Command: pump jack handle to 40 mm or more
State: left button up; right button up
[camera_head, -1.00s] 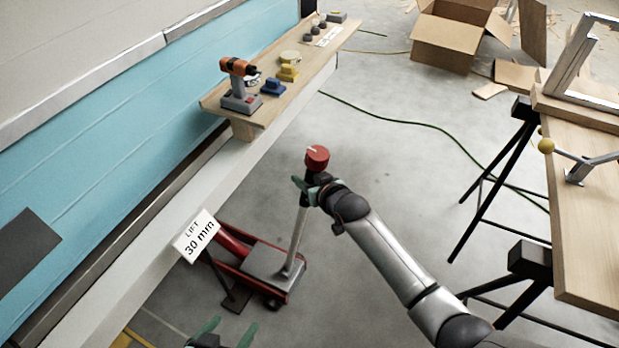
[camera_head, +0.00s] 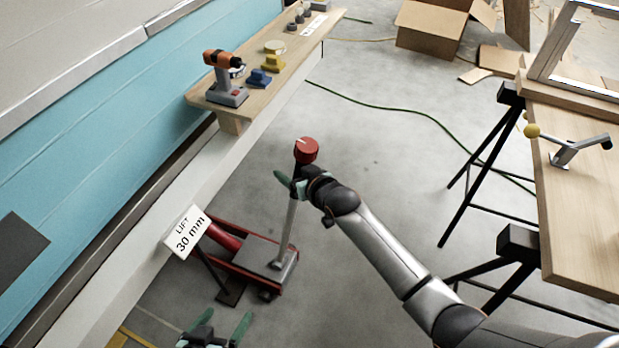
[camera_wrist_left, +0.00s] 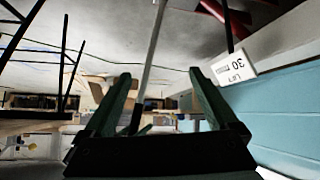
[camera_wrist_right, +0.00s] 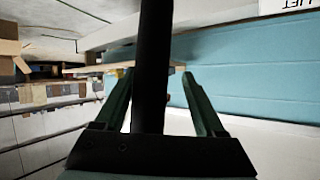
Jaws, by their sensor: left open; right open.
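The red floor jack (camera_head: 228,243) stands on the floor beside the camper's lower edge. Its handle (camera_head: 290,225) is a grey rod, nearly upright, with a dark grip and a red knob (camera_head: 306,150) on top. A white sign (camera_head: 186,232) reads "LIFT 30 mm". My right gripper (camera_head: 290,184) is open at the upper handle; in the right wrist view the dark grip (camera_wrist_right: 152,70) passes between its open fingers. My left gripper (camera_head: 220,328) is open, low in front of the jack. In the left wrist view the grey rod (camera_wrist_left: 152,60) appears between its fingers, seemingly farther off.
A wooden shelf (camera_head: 290,52) on the camper's side holds an orange drill (camera_head: 224,75) and small blocks. A workbench (camera_head: 575,190) on black trestles stands at right. A cardboard box (camera_head: 432,27) and a green cable (camera_head: 400,112) lie on the floor.

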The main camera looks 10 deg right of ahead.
jog(key=p+v, duration=0.2)
jog(key=v, duration=0.9)
jog(key=shift+d+p, duration=0.25)
jog(key=shift+p, duration=0.05)
